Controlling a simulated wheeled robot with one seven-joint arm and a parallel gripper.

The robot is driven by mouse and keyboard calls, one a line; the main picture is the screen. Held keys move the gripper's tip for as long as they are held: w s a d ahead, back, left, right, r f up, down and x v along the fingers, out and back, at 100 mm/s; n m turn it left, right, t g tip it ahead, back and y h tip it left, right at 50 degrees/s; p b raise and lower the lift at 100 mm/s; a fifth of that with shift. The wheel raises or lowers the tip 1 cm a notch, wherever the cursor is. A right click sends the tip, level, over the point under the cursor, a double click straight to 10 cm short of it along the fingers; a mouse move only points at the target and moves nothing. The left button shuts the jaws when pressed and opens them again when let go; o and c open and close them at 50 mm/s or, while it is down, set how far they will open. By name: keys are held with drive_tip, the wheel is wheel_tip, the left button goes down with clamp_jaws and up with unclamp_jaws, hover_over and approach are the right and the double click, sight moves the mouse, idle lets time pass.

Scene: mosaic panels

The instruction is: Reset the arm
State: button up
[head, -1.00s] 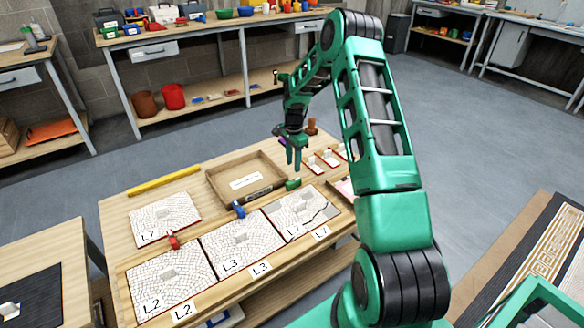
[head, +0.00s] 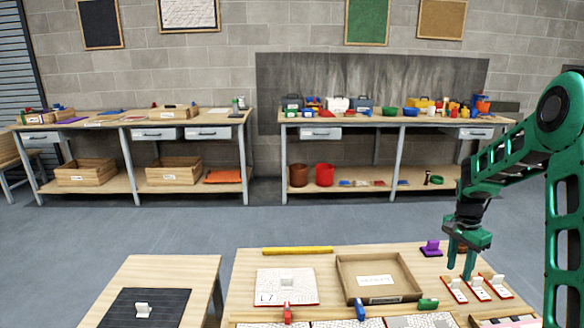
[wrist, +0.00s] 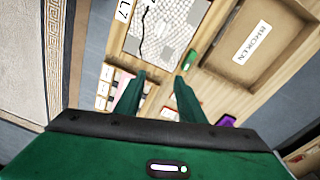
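My green gripper (head: 462,263) hangs fingers-down above the right part of the work table (head: 240,290), near small white pieces on red-edged cards (head: 478,289). In the wrist view its two fingers (wrist: 160,76) stand apart with nothing between them, so it is open and empty. My arm is bent and comes in from the right edge of the head view. In the wrist view a mosaic panel (wrist: 165,28) with a dark crack line and grey patches lies beyond the fingertips.
A wooden tray (head: 345,283) with a label, a white mosaic panel (head: 270,291), a yellow bar (head: 297,251), a purple piece (head: 431,248) and a green clamp (head: 428,303) are on the table. A side table (head: 190,270) with a dark mat stands left. Grey floor separates these from the back benches.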

drive_tip(key=s+a+r+n, duration=0.1)
drive_tip(key=s+r+n, duration=0.1)
drive_tip(key=s+r, duration=0.8)
drive_tip(key=s+a+r+n, duration=0.1)
drive_tip(key=s+a+n, duration=0.1)
drive_tip(key=s, duration=0.7)
drive_tip(key=s+a+r+n+y, duration=0.1)
drive_tip(key=s+a+n, duration=0.1)
drive_tip(key=s, duration=0.7)
drive_tip(key=s+a+r+n, duration=0.2)
drive_tip(key=s+a, duration=0.2)
drive_tip(key=s, duration=0.5)
drive_tip(key=shift+s+a, duration=0.35)
drive_tip(key=shift+w+f, duration=0.25)
drive_tip(key=shift+w, duration=0.4)
